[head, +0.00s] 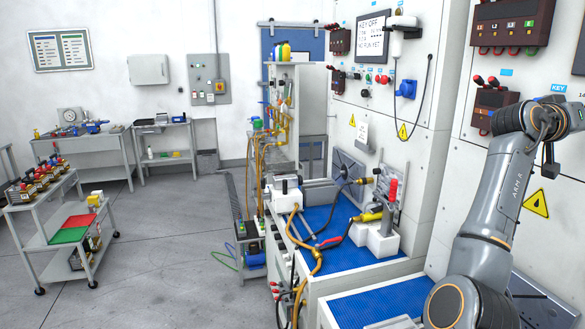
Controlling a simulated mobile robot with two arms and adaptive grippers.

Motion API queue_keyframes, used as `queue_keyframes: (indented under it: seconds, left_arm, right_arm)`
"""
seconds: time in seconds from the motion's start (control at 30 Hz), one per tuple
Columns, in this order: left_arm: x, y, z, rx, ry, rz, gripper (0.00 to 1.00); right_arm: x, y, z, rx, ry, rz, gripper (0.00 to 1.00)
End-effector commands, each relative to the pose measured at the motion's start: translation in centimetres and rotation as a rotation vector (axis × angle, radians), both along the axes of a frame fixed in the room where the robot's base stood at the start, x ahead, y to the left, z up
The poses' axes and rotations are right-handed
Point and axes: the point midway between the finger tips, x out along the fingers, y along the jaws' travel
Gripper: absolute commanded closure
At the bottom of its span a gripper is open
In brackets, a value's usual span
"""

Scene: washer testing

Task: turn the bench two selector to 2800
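I cannot make out a selector marked 2800 in the head view. A wall panel carries a screen (373,35) reading "KEY OFF" and "NO RUN YET", with small buttons and knobs (373,79) beneath it. Which bench this panel belongs to is not readable. Another panel at the right edge has a blue "KEY" label (558,88), partly cut off by the frame. My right arm, marked "ARM.R", rises in front of this panel and runs toward the right edge. My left arm and gripper are not in view.
A cart (45,243) with red and green panels stands at left. The grey floor (165,260) between is largely clear. Hoses hang at the bench front.

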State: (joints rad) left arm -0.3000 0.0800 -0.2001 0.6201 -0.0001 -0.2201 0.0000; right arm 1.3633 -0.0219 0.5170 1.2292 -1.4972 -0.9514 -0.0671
Motion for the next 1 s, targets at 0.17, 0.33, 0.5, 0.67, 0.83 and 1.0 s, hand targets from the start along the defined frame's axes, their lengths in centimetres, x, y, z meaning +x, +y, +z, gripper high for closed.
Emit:
queue_keyframes:
  seconds: [0.17, 0.33, 0.5, 0.67, 0.83, 1.0]
  left_arm:
    - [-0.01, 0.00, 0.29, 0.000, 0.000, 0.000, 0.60]
    - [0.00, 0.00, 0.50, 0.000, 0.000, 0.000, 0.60]
    - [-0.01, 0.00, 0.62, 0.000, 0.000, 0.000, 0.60]
    - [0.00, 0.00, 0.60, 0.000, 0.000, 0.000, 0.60]
    - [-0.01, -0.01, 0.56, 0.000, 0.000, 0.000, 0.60]
    - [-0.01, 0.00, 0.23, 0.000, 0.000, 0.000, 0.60]
  right_arm:
    - [0.17, 0.09, 0.23, -0.002, -0.001, 0.001, 1.00]
    - [0.28, 0.13, 0.34, -0.002, -0.002, 0.001, 1.00]
    - [0.36, 0.14, 0.38, -0.002, -0.001, 0.001, 1.00]
    - [0.37, 0.15, 0.34, -0.002, -0.002, 0.001, 1.00]
    - [0.34, 0.13, 0.29, -0.001, -0.001, 0.001, 1.00]
    - [-0.03, -0.01, -0.12, -0.001, 0.000, 0.000, 1.00]
